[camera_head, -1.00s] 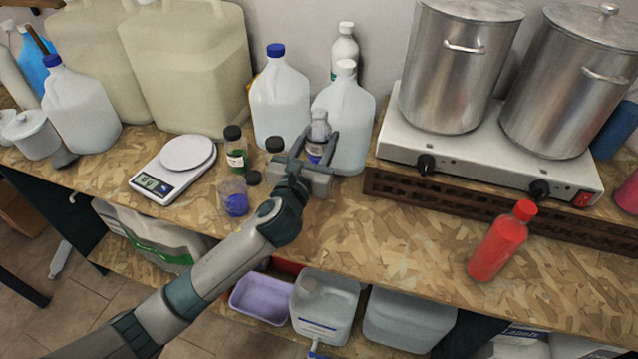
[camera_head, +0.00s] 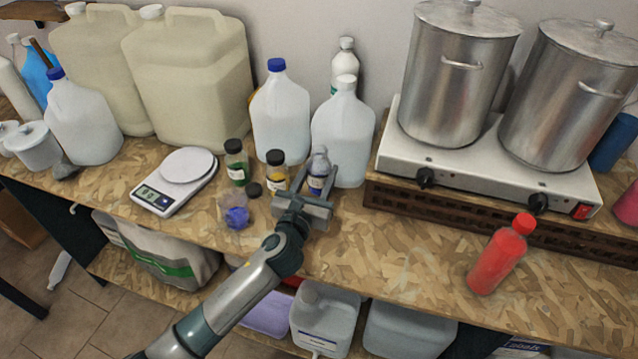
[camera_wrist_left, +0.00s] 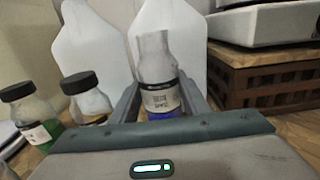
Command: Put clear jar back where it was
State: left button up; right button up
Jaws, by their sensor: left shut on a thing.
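The clear jar (camera_head: 319,172) has no cap, a pale label and purple-blue contents. My left gripper (camera_head: 311,186) is shut on it, one finger on each side, and holds it upright in front of the white jugs. In the left wrist view the jar (camera_wrist_left: 158,85) stands between the fingers (camera_wrist_left: 160,105), and its base is hidden behind the gripper body. I cannot tell whether its base touches the bench. To its left stand a black-capped jar with yellow contents (camera_head: 276,178) and one with green contents (camera_head: 237,168). My right gripper is not in view.
A scale (camera_head: 160,198) lies further left. White jugs (camera_head: 343,135) stand close behind.

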aim_at(316, 191)
pick_arm(q)
notch_tip(316, 191, down, 3)
jog(key=shift+f, duration=0.35)
dwell(0.3)
jog(key=shift+f, duration=0.2)
jog(key=o, duration=1.1)
jog(key=shift+r, duration=0.2)
jog(key=b+v, duration=0.2)
jog(key=v, duration=0.9)
jog(key=shift+s+a+r, duration=0.1)
jog(key=shift+s+a, duration=0.05)
jog(key=shift+s, duration=0.3)
